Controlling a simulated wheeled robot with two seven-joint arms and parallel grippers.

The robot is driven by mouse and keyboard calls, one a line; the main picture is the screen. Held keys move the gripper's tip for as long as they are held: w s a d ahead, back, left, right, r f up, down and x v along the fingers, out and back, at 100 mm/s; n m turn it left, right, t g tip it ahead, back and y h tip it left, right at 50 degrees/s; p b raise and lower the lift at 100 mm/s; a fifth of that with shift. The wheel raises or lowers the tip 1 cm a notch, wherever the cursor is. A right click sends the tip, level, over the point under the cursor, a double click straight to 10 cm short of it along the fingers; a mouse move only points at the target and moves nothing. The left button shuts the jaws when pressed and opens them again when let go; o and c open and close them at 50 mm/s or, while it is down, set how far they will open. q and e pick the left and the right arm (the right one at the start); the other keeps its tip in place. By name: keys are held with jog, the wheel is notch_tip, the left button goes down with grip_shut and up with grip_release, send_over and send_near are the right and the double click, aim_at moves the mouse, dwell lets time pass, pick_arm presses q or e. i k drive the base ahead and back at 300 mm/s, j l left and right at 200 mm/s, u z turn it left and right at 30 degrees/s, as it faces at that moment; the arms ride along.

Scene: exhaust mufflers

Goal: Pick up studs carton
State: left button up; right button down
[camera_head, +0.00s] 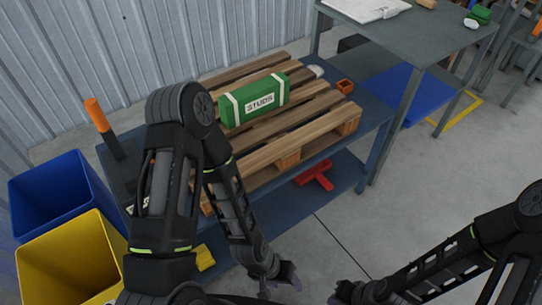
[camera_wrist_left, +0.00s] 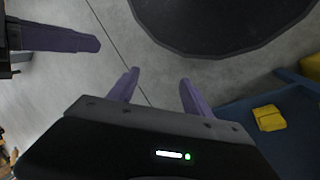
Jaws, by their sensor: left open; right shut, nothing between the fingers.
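The studs carton (camera_head: 254,99) is a green box with white bands and a white "STUDS" label. It lies on a wooden pallet (camera_head: 322,123) on the blue-grey bench in the head view. My left gripper (camera_head: 287,281) hangs low in front of the bench, well below and apart from the carton. Its two purple fingers (camera_wrist_left: 157,88) are spread and empty in the left wrist view. My right gripper (camera_head: 339,298) is at the bottom edge of the head view, partly cut off, away from the carton. The carton is not in the left wrist view.
A red part (camera_head: 315,175) lies on the lower shelf. A blue bin (camera_head: 62,205) and yellow bin (camera_head: 70,262) stand at left. A grey table (camera_head: 440,38) stands behind at right.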

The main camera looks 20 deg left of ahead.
aim_at(239, 106)
jog(key=i+l+u, duration=0.4)
jog(key=i+l, duration=0.15)
jog(key=i+l+u, duration=0.2)
jog(key=l, duration=0.3)
jog(key=i+l+u, duration=0.2)
jog(key=l, duration=0.2)
